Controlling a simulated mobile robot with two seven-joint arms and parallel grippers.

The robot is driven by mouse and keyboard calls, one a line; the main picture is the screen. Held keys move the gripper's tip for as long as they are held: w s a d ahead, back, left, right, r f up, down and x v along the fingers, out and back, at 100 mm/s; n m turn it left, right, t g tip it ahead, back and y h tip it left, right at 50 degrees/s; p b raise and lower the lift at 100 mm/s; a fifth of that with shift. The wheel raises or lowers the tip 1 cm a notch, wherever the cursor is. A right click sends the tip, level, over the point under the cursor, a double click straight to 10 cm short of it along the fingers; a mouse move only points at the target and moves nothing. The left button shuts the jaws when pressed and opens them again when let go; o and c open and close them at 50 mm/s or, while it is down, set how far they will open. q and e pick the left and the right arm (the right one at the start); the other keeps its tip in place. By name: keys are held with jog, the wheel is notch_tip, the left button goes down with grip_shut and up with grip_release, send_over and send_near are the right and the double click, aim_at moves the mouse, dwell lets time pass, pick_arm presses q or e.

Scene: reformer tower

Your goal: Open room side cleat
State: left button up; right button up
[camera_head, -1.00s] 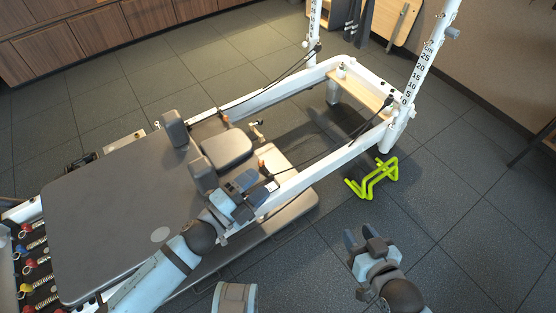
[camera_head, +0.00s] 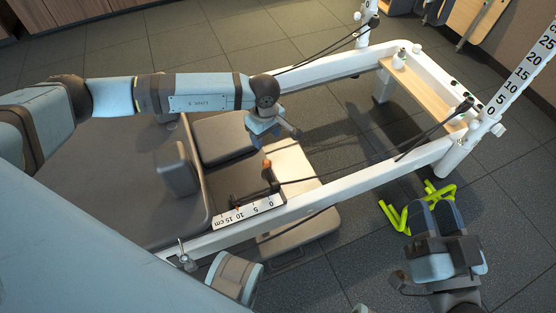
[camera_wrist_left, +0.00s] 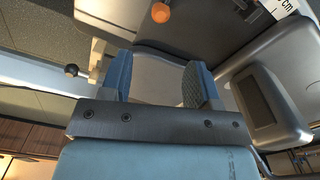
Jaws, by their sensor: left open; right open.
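An orange knob (camera_head: 267,163) stands at the front edge of the reformer's carriage (camera_head: 210,190), beside the centimetre scale. An orange knob (camera_wrist_left: 160,12) also shows at the top of the left wrist view. I cannot tell for sure which fitting is the room side cleat. My left gripper (camera_head: 288,130) is open and empty above the far front part of the carriage, apart from the knob. In the left wrist view its two fingers (camera_wrist_left: 158,80) are spread with nothing between them.
The white near rail (camera_head: 340,187) and dark ropes (camera_head: 430,132) run along the frame. The space inside the front rails is open.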

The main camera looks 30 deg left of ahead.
aim_at(267, 162)
pick_arm(q)
notch_tip(267, 162, down, 14)
jog(key=b, duration=0.4)
jog(key=shift+s+r+b, duration=0.15)
jog(key=shift+r+b, duration=0.1)
jog(key=shift+b, duration=0.05)
pick_arm(e)
notch_tip(267, 162, down, 7)
jog(key=n+g, duration=0.1)
jog(key=g, duration=0.1)
jog(key=shift+a+r+g, duration=0.2)
jog(key=shift+a+g, duration=0.05)
jog(key=shift+g, duration=0.15)
pick_arm(q)
grip_shut()
